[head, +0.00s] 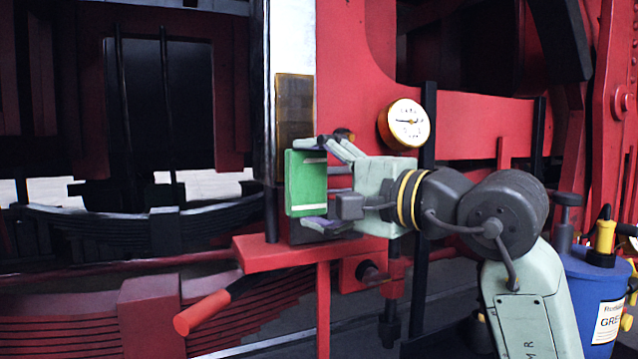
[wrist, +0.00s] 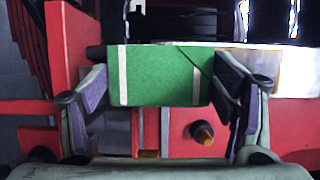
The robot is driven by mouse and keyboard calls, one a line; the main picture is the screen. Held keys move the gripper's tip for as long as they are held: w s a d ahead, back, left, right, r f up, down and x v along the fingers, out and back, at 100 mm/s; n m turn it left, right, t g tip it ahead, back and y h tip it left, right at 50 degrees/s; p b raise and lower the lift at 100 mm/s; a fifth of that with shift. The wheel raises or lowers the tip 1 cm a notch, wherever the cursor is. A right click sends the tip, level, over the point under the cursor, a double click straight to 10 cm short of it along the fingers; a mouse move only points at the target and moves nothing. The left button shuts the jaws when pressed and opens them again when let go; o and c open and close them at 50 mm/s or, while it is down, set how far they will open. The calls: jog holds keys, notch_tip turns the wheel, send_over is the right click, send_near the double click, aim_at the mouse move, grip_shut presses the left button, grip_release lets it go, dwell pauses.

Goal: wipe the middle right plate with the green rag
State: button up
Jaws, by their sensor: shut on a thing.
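The green rag (head: 306,183) is a block-like green pad with pale stripes. My gripper (head: 316,182) is shut on it, one finger above and one below in the head view. In the wrist view the rag (wrist: 165,76) spans between the two fingers. A brownish, dull plate (head: 294,105) is on the upright just above the rag in the head view.
A red ledge (head: 285,252) and a red-ended lever (head: 205,311) sit below my gripper. A round gauge (head: 407,122) is close to its upper right. A blue grease bucket (head: 595,290) stands at the right. Dark leaf springs (head: 105,225) lie left.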

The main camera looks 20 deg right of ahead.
aim_at(316, 154)
jog(key=shift+w, duration=0.95)
dwell(0.6)
jog(key=shift+r, duration=0.1)
jog(key=shift+s+r+p, duration=0.1)
jog(key=shift+r+p, duration=1.25)
jog(key=shift+r, duration=0.6)
jog(key=shift+r+p, duration=1.3)
jog(key=shift+r, duration=0.65)
jog(key=shift+r+p, duration=0.3)
jog(key=shift+r, duration=3.45)
jog(key=shift+w, duration=0.2)
jog(key=shift+f+b, duration=5.95)
jog(key=shift+f, duration=1.85)
